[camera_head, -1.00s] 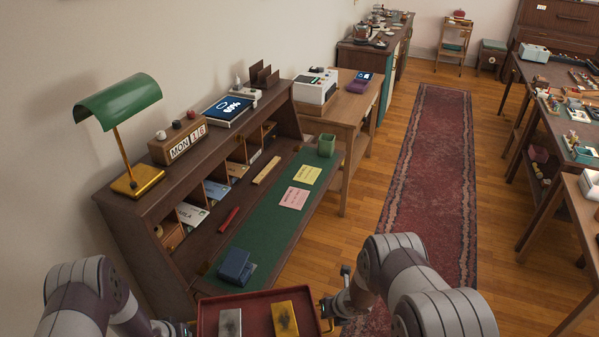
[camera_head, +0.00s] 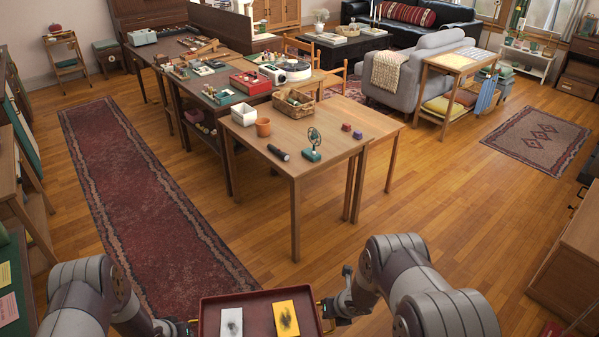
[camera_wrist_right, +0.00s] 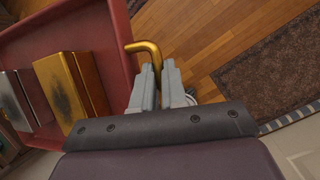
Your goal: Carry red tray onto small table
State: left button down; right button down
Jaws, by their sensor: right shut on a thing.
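The red tray (camera_head: 262,296) is at the bottom centre of the head view, in front of my body and clear of the furniture. It carries a silver block (camera_head: 231,322) and a gold block (camera_head: 286,318), each with a dark smudge. My right gripper (camera_head: 329,309) is shut on the tray's brass handle (camera_wrist_right: 146,48), as the right wrist view shows. My left gripper (camera_head: 188,327) is at the tray's left edge; its fingers are mostly cut off by the frame. A wooden table (camera_head: 300,144) stands ahead, holding a small round mirror, a flashlight, a terracotta pot and a basket.
A long worktable (camera_head: 190,92) crowded with items adjoins the wooden table. A red runner rug (camera_head: 130,190) lies on the left. A narrow side table (camera_head: 455,62) stands by the grey armchair. A wooden cabinet (camera_head: 575,260) is at the right edge.

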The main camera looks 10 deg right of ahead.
aim_at(362, 121)
jog(key=i+l+z, duration=0.35)
jog(key=i+z, duration=0.9)
jog(key=i, duration=0.5)
jog(key=i+z, duration=0.15)
jog(key=i, duration=0.55)
jog(key=i+j+z, duration=0.2)
jog(key=i, duration=0.45)
jog(key=i+l, duration=0.15)
jog(key=i, duration=0.6)
jog(key=i+l, duration=0.15)
jog(key=i, duration=0.65)
jog(key=i+j+u, duration=0.2)
jog(key=u, duration=0.2)
jog(key=i+u, duration=0.85)
jog(key=i+l+u, duration=0.15)
jog(key=i+u, duration=0.35)
jog(key=u, duration=0.85)
